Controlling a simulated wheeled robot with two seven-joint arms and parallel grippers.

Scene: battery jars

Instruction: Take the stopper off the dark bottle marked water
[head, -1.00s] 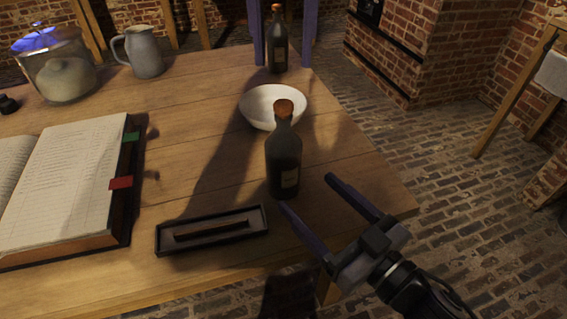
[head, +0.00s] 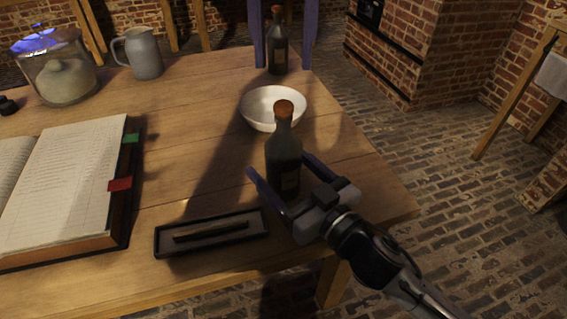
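A dark bottle (head: 284,150) with a brown stopper (head: 284,108) stands upright near the table's right edge. Its pale label is too small to read. A second dark bottle (head: 278,50) with a brown stopper (head: 277,10) stands at the far edge, its label also unreadable. Contact with the glass cannot be told. Both stoppers sit in their bottle necks.
A white bowl (head: 260,117) stands just behind the nearer bottle. A dark tray (head: 178,250) with a thin stick lies in front of it. An open book (head: 70,185), a grey jug (head: 145,55) and a glass jar (head: 45,55) are at left. The table's right edge is close.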

